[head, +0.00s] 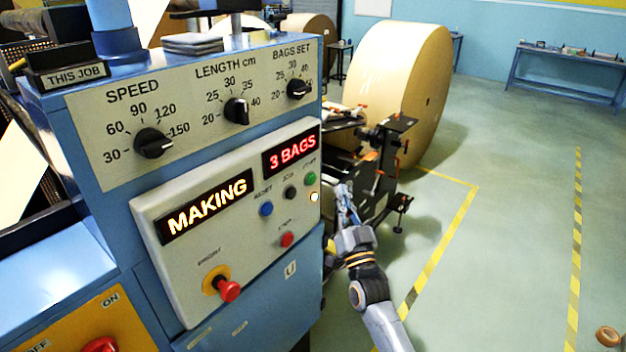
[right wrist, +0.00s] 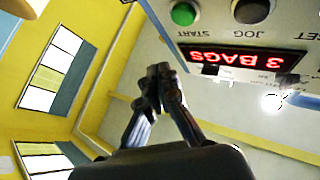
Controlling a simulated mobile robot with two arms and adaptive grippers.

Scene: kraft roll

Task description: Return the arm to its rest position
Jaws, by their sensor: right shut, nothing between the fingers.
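My right arm reaches in from the bottom right of the head view. Its gripper (head: 343,203) is beside the right edge of the blue machine's control panel (head: 165,285), near the green button (head: 311,179). In the right wrist view the gripper (right wrist: 165,75) is shut and empty, its fingertips together. Above it there, the green START button (right wrist: 184,14) and the black JOG button (right wrist: 251,11) show upside down, apart from the fingertips. The display (head: 292,150) reads 3 BAGS and another display (head: 205,208) reads MAKING. My left gripper is not in view.
A big kraft paper roll (head: 395,85) stands behind the machine. A red emergency knob (head: 229,291) sticks out of the panel's lower part. A blue bench (head: 566,88) is at the far wall. The floor to the right, with yellow lines (head: 440,245), is mostly clear.

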